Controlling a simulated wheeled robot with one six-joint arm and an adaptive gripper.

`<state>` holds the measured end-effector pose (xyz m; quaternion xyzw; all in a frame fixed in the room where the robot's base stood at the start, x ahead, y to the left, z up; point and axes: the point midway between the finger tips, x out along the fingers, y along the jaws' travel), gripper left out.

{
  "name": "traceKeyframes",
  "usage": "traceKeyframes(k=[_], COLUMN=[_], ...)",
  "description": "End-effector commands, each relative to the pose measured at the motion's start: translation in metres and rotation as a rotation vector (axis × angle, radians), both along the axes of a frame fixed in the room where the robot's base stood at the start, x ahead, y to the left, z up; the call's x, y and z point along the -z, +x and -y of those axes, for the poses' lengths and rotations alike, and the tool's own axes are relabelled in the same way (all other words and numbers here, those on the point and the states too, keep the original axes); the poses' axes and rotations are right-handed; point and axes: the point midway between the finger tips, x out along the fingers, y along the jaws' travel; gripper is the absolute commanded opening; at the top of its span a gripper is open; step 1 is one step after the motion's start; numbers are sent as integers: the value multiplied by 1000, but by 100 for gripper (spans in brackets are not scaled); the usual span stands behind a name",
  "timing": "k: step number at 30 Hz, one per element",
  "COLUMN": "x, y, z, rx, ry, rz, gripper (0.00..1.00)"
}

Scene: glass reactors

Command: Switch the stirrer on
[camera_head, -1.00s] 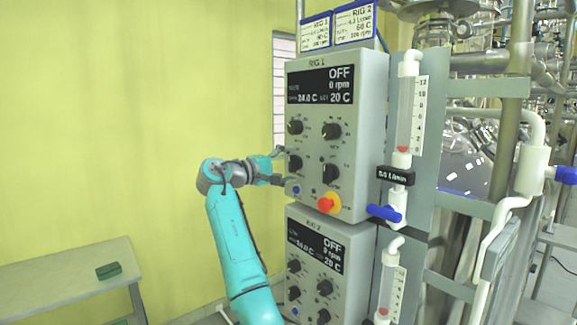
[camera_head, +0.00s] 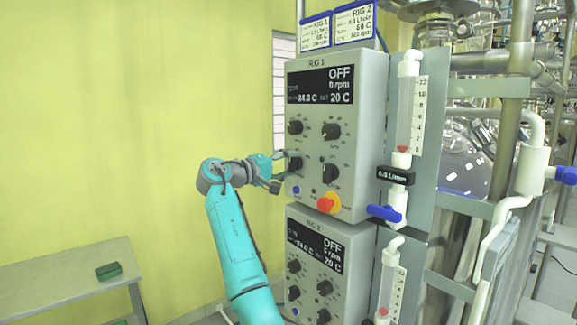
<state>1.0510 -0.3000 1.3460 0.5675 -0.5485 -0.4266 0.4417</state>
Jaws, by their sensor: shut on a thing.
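The RIG 1 control box (camera_head: 350,115) is upright, with a display (camera_head: 320,86) reading OFF, 0 rpm and SET 20 C. Its front has black knobs: upper left (camera_head: 295,127), upper right (camera_head: 331,131), lower left (camera_head: 295,163) and lower right (camera_head: 330,173). Below them are a small blue button (camera_head: 297,190) and a red emergency stop on a yellow base (camera_head: 328,203). My gripper (camera_head: 284,164) is at the left side of the panel, shut on the lower left knob, whose left part the fingers cover.
The RIG 2 box (camera_head: 318,240) sits directly below, also reading OFF. A flow tube (camera_head: 404,120) with a blue valve handle (camera_head: 384,213) stands right of the boxes. A low bench (camera_head: 70,280) with a green block (camera_head: 109,270) is at left.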

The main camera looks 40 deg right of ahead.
Motion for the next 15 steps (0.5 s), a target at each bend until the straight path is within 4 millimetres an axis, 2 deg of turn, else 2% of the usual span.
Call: traceKeyframes(k=[15], x=[1], y=[0], z=[0], rx=[1], ry=[18], rz=[477], gripper=[19])
